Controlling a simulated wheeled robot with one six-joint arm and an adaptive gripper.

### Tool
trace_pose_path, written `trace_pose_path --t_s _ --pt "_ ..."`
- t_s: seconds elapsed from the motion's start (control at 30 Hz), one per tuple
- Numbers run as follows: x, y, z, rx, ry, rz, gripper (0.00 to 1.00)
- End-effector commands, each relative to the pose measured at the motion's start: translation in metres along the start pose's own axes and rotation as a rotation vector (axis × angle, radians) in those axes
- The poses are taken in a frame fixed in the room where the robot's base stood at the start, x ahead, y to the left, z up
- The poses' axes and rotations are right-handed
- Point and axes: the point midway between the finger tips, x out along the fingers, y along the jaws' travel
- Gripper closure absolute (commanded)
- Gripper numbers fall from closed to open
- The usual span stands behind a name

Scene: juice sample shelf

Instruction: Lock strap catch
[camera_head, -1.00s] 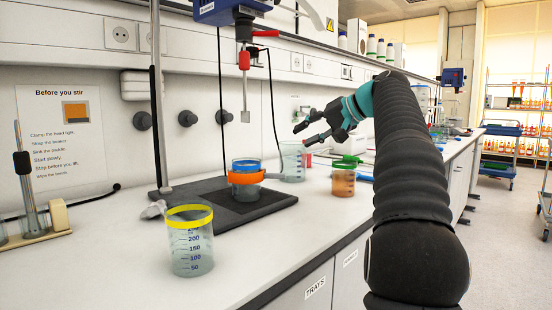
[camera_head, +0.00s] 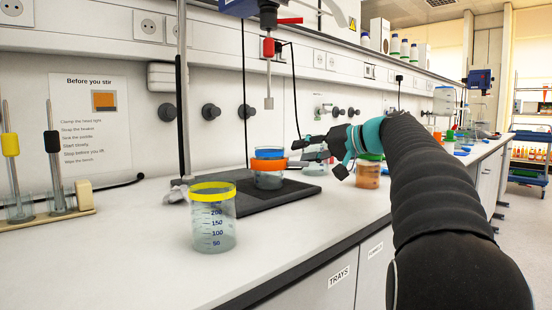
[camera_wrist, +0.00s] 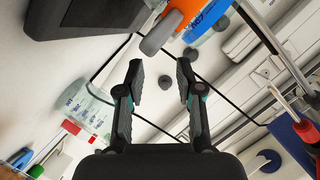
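An orange strap (camera_head: 268,164) goes around a blue-rimmed beaker (camera_head: 269,180) on the dark stand base. In the wrist view the strap (camera_wrist: 184,12) shows at the top, with a grey rounded tab (camera_wrist: 158,36), apparently the catch, sticking out from it. The tab lies just beyond my fingertips, apart from them. My gripper (camera_wrist: 160,82) is open and empty. In the head view my gripper (camera_head: 305,149) is right of the strapped beaker at about strap height. I cannot tell there whether the catch is locked.
A yellow-rimmed beaker (camera_head: 213,218) stands at the front. The stirrer paddle (camera_head: 269,102) hangs above the strapped beaker. A clear beaker (camera_wrist: 88,108) is near my gripper. A green-lidded orange jar (camera_head: 368,174) stands behind my arm.

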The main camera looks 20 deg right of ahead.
Motion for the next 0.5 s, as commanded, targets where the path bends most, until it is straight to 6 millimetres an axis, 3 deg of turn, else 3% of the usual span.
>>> trace_pose_path --t_s 0.3,0.5 --pt "0.06 0.0 0.0 0.0 -0.003 -0.001 0.64" --pt "0.083 0.0 0.0 0.0 -0.002 0.0 0.64"
